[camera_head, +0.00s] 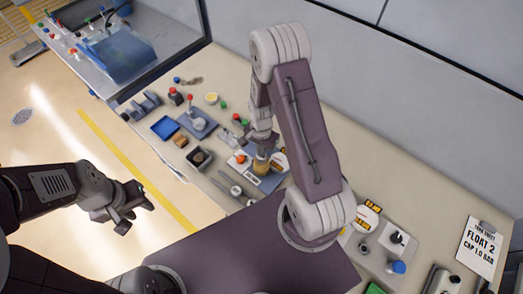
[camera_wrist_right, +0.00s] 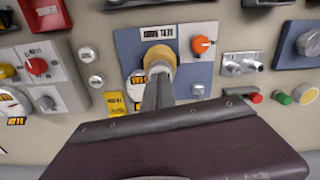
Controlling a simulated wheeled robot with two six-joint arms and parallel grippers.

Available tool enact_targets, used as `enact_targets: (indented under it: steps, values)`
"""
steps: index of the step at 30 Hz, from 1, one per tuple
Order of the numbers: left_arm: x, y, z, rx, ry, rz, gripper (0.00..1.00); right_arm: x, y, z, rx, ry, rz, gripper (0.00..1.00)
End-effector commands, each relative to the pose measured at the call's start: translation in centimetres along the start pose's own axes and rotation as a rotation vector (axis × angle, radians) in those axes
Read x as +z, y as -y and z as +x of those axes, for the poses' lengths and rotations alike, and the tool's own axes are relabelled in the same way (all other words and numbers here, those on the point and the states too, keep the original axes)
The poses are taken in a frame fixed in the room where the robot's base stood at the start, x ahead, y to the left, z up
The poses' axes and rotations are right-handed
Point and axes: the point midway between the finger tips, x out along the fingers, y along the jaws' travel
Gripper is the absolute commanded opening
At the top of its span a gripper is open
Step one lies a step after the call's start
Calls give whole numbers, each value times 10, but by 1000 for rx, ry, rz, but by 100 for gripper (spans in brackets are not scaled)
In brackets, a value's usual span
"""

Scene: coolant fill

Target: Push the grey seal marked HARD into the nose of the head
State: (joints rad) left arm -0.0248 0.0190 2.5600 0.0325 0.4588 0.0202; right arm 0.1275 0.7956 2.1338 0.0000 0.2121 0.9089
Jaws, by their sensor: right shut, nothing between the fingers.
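My right gripper (camera_head: 263,148) is shut and points down at a brass-coloured round part (camera_head: 261,166) on a blue-grey board (camera_head: 272,184). In the right wrist view the shut fingers (camera_wrist_right: 160,72) overlap the near side of the brass part (camera_wrist_right: 159,55); I cannot tell whether they touch it. The board (camera_wrist_right: 129,42) carries an orange knob (camera_wrist_right: 202,44) and a label strip, upside down in this view. No grey seal marked HARD can be made out; the fingers may hide it. My left gripper (camera_head: 132,210) is open and empty, off the bench at left.
A blue tray (camera_head: 165,127), a dark open box (camera_head: 199,158) and several small fittings stand on the bench left of the board. A sign reading FLOAT 2 (camera_head: 480,248) lies at the right. A wall runs behind the bench.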

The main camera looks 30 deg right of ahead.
Motion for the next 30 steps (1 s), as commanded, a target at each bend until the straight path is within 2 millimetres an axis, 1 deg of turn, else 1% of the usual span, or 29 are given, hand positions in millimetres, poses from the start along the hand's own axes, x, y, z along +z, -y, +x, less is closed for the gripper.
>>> enact_targets:
  steps: [4,9,11,14,17,20,24,27,30]
  values:
    - [-1,0,-9,0,0,0,36,0,0,-10,0,0,0,0]
    - [-3,0,-27,0,0,0,36,0,0,-31,0,0,0,0]
    - [-3,-1,-29,0,0,0,36,0,0,-33,0,0,0,0]
    - [-3,0,-26,0,0,0,36,0,0,-31,0,0,0,0]
    - [-2,0,-23,0,0,0,36,-1,1,-36,-2,-2,0,0]
    - [-2,0,-16,0,0,0,36,-1,1,-51,-5,-4,0,0]
    - [-1,0,-8,0,0,0,36,-1,2,-82,-7,-5,0,0]
    - [0,0,-5,0,0,0,36,-1,1,-101,-5,-4,0,0]
    - [0,0,-3,0,0,0,36,-1,1,-115,-3,-2,0,0]
